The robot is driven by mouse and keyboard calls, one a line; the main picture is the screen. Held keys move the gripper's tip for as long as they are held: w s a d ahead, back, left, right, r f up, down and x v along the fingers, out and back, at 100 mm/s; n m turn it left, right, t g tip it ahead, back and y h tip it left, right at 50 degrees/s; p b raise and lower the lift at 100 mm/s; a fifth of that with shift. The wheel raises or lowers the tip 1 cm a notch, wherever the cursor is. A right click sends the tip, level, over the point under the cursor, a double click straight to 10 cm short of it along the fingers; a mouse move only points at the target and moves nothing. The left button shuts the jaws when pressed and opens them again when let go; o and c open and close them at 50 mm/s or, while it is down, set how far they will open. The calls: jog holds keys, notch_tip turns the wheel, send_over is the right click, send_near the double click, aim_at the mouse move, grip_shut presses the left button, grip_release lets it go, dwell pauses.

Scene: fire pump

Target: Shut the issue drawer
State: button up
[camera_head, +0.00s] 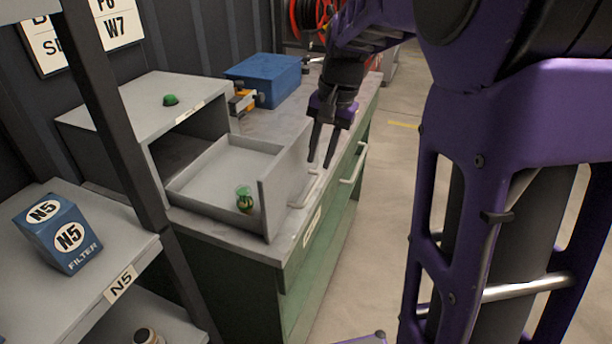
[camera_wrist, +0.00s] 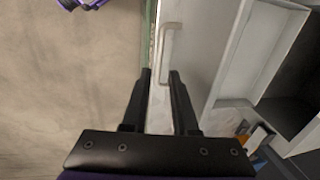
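The issue drawer (camera_head: 220,172) is a grey tray pulled out of a grey cabinet (camera_head: 140,108) on the bench. A green item (camera_head: 244,198) stands inside near its front panel (camera_head: 287,178). The drawer's pale bar handle (camera_head: 305,190) is on the outer face of that panel. My gripper (camera_head: 320,162) is open and empty, fingers pointing down, outside the front panel and above the handle. In the wrist view, the handle (camera_wrist: 167,52) lies just beyond the tips of my gripper (camera_wrist: 161,73). Contact is not visible.
The green bench (camera_head: 245,292) below has its own handles (camera_head: 355,163) on the front. A blue box (camera_head: 263,78) sits at the back of the bench top. A shelf with a blue filter box (camera_head: 60,235) stands at left. The floor (camera_head: 392,140) right of the bench is clear.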

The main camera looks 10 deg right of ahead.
aim_at(311, 190)
jog(key=f, duration=0.2)
jog(key=a+f+b, duration=0.1)
jog(key=f, duration=0.2)
jog(key=w+f, duration=0.1)
jog(key=f, duration=0.2)
jog(key=shift+a, duration=0.15)
jog(key=shift+c, duration=0.2)
grip_shut()
dwell(0.9)
